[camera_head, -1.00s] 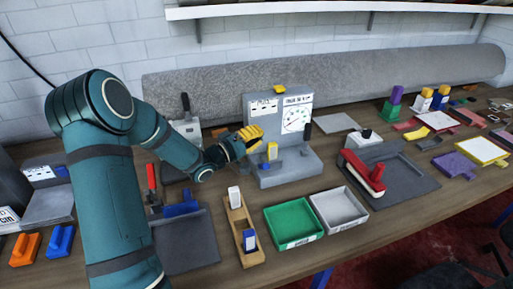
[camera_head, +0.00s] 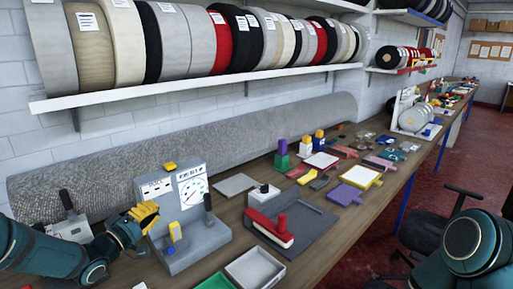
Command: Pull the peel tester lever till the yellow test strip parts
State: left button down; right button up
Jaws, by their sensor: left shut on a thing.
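The peel tester (camera_head: 190,236) is a grey upright unit with a round dial, a yellow knob on top and a label, left of centre on the bench. A black-handled lever (camera_head: 208,203) stands upright at its right side. A small yellow piece (camera_head: 175,231), perhaps the test strip or its clamp, stands on its front. My left gripper (camera_head: 146,215), with yellow fingers, is at the tester's left front edge. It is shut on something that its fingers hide. My right arm shows at the lower right, but its gripper is out of view.
A grey tray (camera_head: 255,270) and a green tray (camera_head: 217,282) are in front of the tester. A red-handled tool (camera_head: 270,229) lies on a dark mat to the right. A grey carpet roll (camera_head: 110,165) lies behind. A shelf (camera_head: 160,92) of rolls hangs above.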

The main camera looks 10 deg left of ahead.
aim_at(207, 197)
jog(key=k+l, duration=0.75)
jog(key=k, duration=0.1)
